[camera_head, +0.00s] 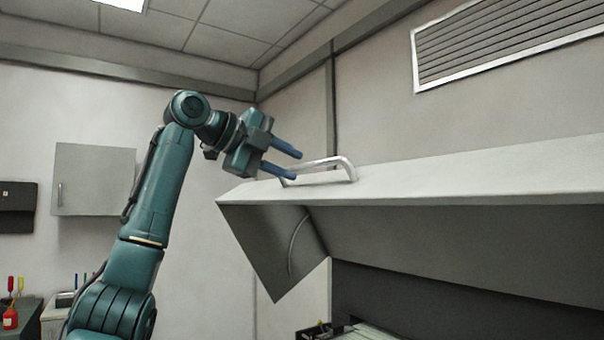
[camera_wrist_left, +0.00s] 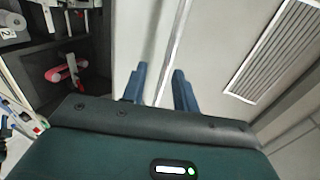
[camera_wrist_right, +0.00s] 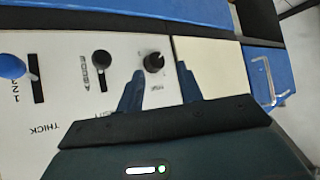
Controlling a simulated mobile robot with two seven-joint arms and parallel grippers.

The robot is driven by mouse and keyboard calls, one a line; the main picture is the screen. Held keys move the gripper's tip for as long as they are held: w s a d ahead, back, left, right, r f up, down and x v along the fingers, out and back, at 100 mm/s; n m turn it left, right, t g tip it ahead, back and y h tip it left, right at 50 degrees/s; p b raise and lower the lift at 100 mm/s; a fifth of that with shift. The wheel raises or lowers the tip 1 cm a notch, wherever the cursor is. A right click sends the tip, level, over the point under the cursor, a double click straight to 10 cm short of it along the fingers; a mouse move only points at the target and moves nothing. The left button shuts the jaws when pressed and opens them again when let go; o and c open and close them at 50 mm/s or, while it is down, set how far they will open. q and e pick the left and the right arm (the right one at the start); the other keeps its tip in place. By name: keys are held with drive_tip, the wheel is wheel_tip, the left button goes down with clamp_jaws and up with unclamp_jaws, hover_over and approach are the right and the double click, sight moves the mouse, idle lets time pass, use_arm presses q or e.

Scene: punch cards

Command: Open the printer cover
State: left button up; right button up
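The printer cover (camera_head: 450,182) is a long pale grey panel, tilted up with a dark opening below its front edge. A silvery bar handle (camera_head: 335,162) stands on its upper face near the left end. My left gripper (camera_head: 298,164) is at the left end of this handle, with its two blue fingers apart. The lower finger overlaps the handle's left end in the head view; contact cannot be told. The left wrist view shows these fingers (camera_wrist_left: 160,70) apart over the pale surface. My right gripper (camera_wrist_right: 160,72) is open and empty, and shows only in the right wrist view.
Below my right gripper is a white control panel (camera_wrist_right: 70,115) with black knobs and a blue knob (camera_wrist_right: 10,66). A clear handle (camera_wrist_right: 264,80) is at its right. A wall cabinet (camera_head: 93,180) and a vent (camera_head: 500,42) are on the walls.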

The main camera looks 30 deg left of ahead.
use_arm(q)
drive_tip(key=v, duration=0.9)
drive_tip(key=shift+b, duration=0.3)
drive_tip(key=shift+d, duration=0.1)
drive_tip(key=shift+c, duration=0.3)
